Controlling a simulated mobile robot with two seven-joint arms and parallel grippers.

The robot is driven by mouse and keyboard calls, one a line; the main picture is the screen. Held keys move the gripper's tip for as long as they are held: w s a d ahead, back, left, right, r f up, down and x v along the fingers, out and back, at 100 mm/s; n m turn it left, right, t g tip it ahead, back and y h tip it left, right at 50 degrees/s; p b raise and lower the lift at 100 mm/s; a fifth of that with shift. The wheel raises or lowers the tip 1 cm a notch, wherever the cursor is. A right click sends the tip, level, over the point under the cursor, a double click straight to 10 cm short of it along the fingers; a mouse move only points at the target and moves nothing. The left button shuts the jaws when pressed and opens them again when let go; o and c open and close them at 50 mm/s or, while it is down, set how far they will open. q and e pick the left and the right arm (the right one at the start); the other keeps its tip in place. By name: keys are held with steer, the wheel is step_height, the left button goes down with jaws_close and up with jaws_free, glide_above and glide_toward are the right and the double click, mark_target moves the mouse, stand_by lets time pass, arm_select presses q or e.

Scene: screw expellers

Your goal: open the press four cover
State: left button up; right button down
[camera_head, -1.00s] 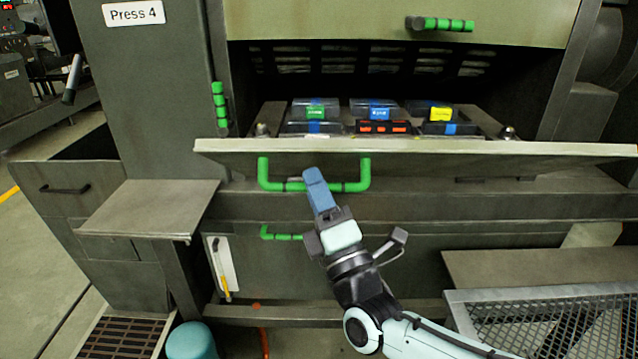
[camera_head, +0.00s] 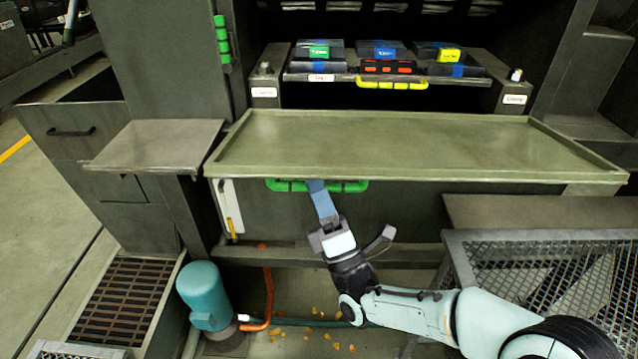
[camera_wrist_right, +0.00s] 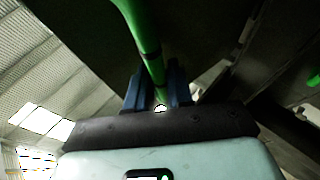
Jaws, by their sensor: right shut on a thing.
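The Press 4 cover (camera_head: 400,150) is a wide grey-green panel, folded down and lying about level in front of the press opening. Its green handle (camera_head: 348,186) hangs under the front edge. My right gripper (camera_head: 317,188) is shut on this handle. In the right wrist view the green bar (camera_wrist_right: 148,45) runs between the blue fingers (camera_wrist_right: 160,92). The fingertips are partly hidden under the panel edge in the head view. My left gripper is not in view.
Inside the press, a shelf with a yellow handle (camera_head: 392,84) carries several dark boxes with coloured labels. A side shelf (camera_head: 155,145) stands at the left. A mesh-sided frame (camera_head: 545,262) stands at the right. A teal motor (camera_head: 205,295) sits on the floor below.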

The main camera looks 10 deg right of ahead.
steer(key=shift+w+d+f+h, duration=0.2)
steer(key=shift+f+h, duration=0.05)
steer(key=shift+h, duration=0.05)
steer(key=c, duration=1.4)
jaws_free()
steer(key=o, duration=0.3)
steer(key=shift+w, duration=0.25)
steer(key=shift+s, duration=0.1)
steer(key=shift+s+a+r, duration=0.1)
steer(key=shift+a+r, duration=0.05)
steer(key=shift+r, duration=0.05)
steer(key=v, duration=1.3)
steer(key=shift+f, duration=0.35)
steer(key=shift+p, duration=0.3)
